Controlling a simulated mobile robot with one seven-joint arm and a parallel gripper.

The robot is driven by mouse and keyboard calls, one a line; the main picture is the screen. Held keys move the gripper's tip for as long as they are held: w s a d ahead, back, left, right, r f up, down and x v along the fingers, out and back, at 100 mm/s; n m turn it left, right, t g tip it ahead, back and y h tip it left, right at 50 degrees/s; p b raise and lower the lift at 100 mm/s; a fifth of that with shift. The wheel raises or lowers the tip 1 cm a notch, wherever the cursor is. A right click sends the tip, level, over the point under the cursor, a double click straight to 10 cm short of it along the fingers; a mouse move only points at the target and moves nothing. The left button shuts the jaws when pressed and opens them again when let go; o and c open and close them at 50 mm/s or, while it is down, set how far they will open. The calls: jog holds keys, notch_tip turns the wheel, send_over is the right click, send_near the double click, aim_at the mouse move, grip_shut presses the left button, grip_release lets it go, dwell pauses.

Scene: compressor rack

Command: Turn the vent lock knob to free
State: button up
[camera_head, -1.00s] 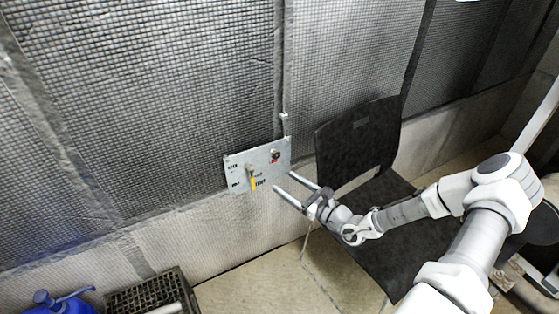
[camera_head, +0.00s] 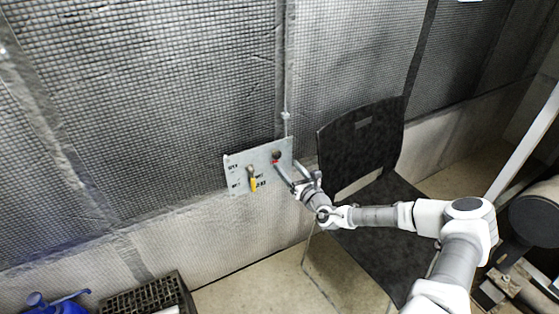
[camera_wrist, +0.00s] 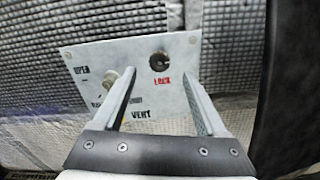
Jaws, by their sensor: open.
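The vent lock knob (camera_head: 277,155) is a small dark round knob at the upper right of a pale metal panel (camera_head: 238,163) on the wall. In the wrist view the knob (camera_wrist: 160,62) has a red LOCK label below it. My gripper (camera_head: 286,166) is open in front of the panel's right side. In the wrist view its fingertips (camera_wrist: 160,74) straddle the area below the knob, with nothing visibly held between them. The gap to the knob is hard to judge. A lever with a yellow handle (camera_head: 253,184) is at the panel's lower middle; my left finger partly covers it in the wrist view.
A black chair (camera_head: 358,140) stands right of the panel, with my arm passing over its seat. A black crate (camera_head: 150,296) and a blue container (camera_head: 55,304) are on the floor at lower left. A thin pipe (camera_head: 286,95) runs up the wall above the panel.

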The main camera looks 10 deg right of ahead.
aim_at(278, 156)
jog(key=b+x, duration=0.1)
jog(key=x, duration=0.5)
jog(key=shift+w, duration=0.2)
grip_shut()
